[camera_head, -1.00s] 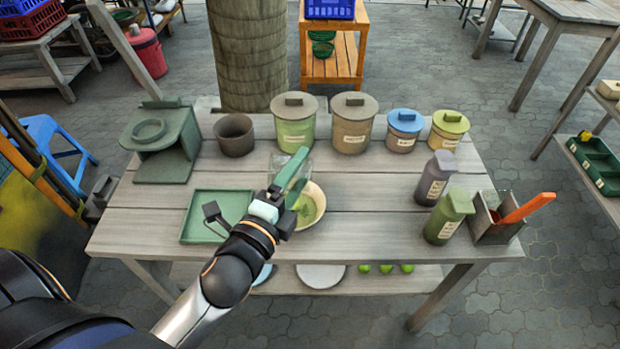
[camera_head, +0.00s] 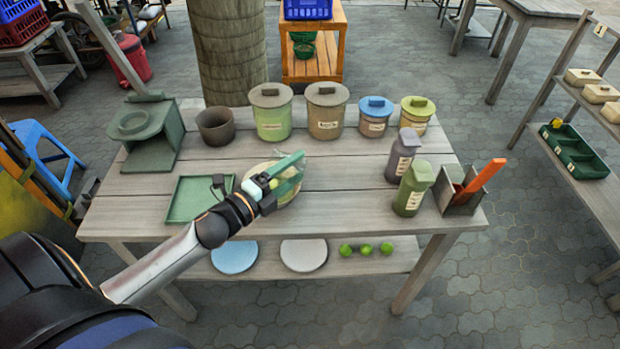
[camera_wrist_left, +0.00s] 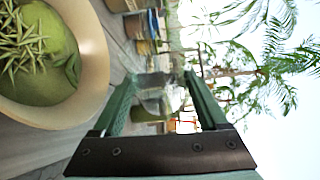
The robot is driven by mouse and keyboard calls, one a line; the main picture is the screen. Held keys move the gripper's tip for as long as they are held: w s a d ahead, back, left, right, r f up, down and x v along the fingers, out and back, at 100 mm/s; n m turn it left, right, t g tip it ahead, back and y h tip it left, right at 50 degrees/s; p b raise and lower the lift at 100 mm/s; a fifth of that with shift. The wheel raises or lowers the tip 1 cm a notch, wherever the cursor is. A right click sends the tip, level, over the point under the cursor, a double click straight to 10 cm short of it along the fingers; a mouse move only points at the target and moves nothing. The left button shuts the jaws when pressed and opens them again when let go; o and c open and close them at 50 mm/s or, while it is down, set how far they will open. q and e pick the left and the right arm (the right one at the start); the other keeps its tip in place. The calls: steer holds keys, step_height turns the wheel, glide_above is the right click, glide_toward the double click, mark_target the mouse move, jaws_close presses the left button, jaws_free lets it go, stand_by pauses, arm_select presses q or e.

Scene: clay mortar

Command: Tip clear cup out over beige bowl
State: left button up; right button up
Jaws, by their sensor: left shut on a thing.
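My left gripper (camera_head: 285,172) reaches in over the beige bowl (camera_head: 285,202) on the table. Its green fingers are shut on the clear cup (camera_head: 291,184), which is partly hidden by them in the head view. In the left wrist view the clear cup (camera_wrist_left: 153,98) shows between the fingers, and that view is rolled sideways. The cup's exact tilt is hard to tell. The beige bowl (camera_wrist_left: 94,82) fills the left of the wrist view, holding thin pale-green strips, a rounded green thing and green matter. My right gripper is not in view.
A green tray (camera_head: 185,213) lies left of the bowl. Lidded canisters (camera_head: 272,120) and a dark pot (camera_head: 215,126) stand behind. Two bottles (camera_head: 412,190) and a holder with an orange-handled tool (camera_head: 462,190) stand right. Open tabletop lies between bowl and bottles.

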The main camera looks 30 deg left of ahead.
arm_select(q)
steer(key=shift+w+a, duration=0.1)
steer(key=shift+a, duration=0.4)
steer(key=shift+a+r+m+p, duration=0.1)
steer(key=shift+m+p, duration=0.2)
steer(key=m+p, duration=0.1)
steer(key=m, duration=0.1)
steer(key=m+g+y+p, duration=0.1)
steer(key=p, duration=0.1)
steer(key=m+g+p, duration=0.1)
steer(key=m+p, duration=0.1)
steer(key=shift+w+d+r+m+y, duration=0.1)
steer(key=shift+d+m+y, duration=0.2)
steer(key=shift+y, duration=0.1)
steer(key=m+y+p, duration=0.1)
steer(key=p, duration=0.1)
steer(key=a+f+m+p, duration=0.1)
steer(key=m+g+y+p, duration=0.1)
steer(key=m+p, duration=0.1)
steer(key=shift+a+f+y+p, duration=0.25)
steer(key=shift+y+p, duration=0.05)
steer(key=shift+a+f+m+y, duration=0.2)
steer(key=shift+f+m+y, duration=0.1)
steer(key=shift+f+m, duration=0.15)
steer(key=shift+s+a+f+m+g+y+b, duration=0.2)
steer(key=shift+a+f+m+g+y+b, duration=0.2)
steer(key=shift+m+y, duration=0.35)
steer(key=shift+s+d, duration=0.1)
